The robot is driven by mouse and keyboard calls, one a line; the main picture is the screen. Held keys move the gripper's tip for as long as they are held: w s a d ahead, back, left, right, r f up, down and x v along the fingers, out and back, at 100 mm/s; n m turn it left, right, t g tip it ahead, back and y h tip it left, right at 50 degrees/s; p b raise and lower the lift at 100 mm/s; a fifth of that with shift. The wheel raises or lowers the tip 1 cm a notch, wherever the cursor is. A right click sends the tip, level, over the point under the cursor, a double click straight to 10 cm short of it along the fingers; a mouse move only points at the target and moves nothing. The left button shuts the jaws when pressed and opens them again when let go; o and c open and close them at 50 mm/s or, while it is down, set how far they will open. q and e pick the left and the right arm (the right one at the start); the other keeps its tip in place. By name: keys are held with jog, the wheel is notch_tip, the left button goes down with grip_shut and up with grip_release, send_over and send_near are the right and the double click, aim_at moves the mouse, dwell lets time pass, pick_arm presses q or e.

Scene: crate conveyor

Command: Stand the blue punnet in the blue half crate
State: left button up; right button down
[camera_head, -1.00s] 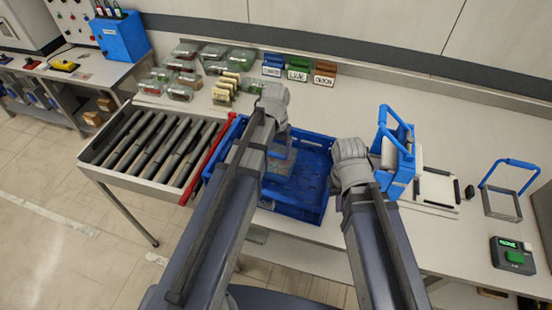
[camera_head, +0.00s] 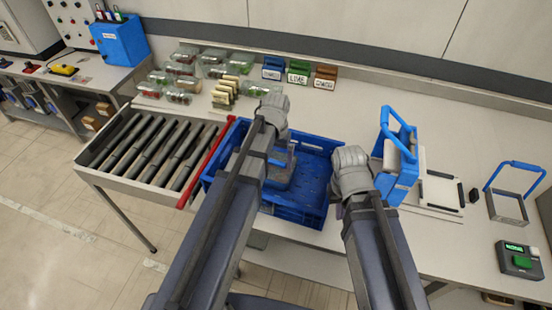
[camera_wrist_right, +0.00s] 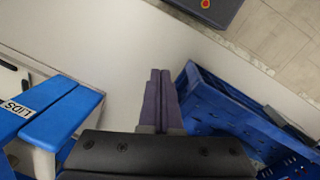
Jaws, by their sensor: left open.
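The blue half crate (camera_head: 312,207) stands at the front edge of the table, against the red-edged end of the roller conveyor. A blue piece (camera_head: 281,174), which looks like the blue punnet, is inside its left part, partly hidden by my left arm. My left gripper (camera_head: 283,148) is open just above that piece; its fingertips are mostly hidden, so I cannot tell whether they touch it. My right gripper shows in the right wrist view (camera_wrist_right: 157,98) with its fingers together and nothing between them. It is beside the crate's right side, which also shows there (camera_wrist_right: 215,105).
A blue lids holder (camera_head: 398,175) stands right of my right gripper, close by. Beyond are a white framed plate (camera_head: 440,190), a blue-handled frame (camera_head: 505,207) and a green-button box (camera_head: 518,262). Clear punnets (camera_head: 180,95) and labelled blocks (camera_head: 298,72) stand at the back. The roller conveyor (camera_head: 150,150) is left.

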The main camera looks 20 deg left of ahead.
pick_arm(q)
jog(key=shift+r, duration=0.15)
pick_arm(e)
jog(key=shift+r, duration=0.15)
pick_arm(q)
notch_tip(320, 180, up, 12)
jog(key=p, duration=1.2)
jog(key=s+d+m+y, duration=0.1)
jog(key=s+d+m, duration=0.1)
jog(key=s+d, duration=0.8)
jog(key=s, duration=0.4)
jog(key=shift+s+d+m, duration=0.15)
jog(key=shift+d+m, duration=0.1)
jog(key=shift+m, duration=0.05)
pick_arm(e)
notch_tip(320, 180, up, 12)
